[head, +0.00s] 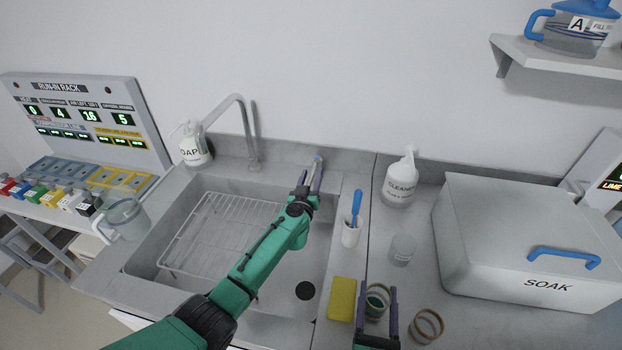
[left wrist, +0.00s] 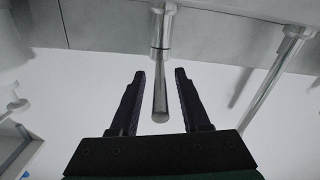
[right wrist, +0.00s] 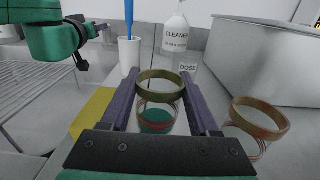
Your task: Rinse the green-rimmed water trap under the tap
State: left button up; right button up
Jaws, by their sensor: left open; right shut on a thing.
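The green-rimmed water trap (head: 377,301) is a clear cup with a green rim, at the front right of the sink on the counter side. My right gripper (head: 376,312) is shut on it; in the right wrist view the trap (right wrist: 160,86) is between the fingers. The tap spout (head: 243,110) arches over the back of the sink (head: 300,268), with no water visible. My left gripper (head: 314,178) is open at the sink's back right corner. In the left wrist view a metal tap lever (left wrist: 160,100) lies between its fingers; contact cannot be told.
A second trap with a tan-orange rim (head: 428,326) stands right of the held one. A yellow sponge (head: 342,299), brush cup (head: 351,234), dose cup (head: 402,250), cleaner bottle (head: 399,182) and soak box (head: 520,255) are nearby. A wire rack (head: 215,235) covers the sink's left part.

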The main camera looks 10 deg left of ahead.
pick_arm(q)
grip_shut()
jog(key=shift+f, duration=0.1)
dwell(1.2)
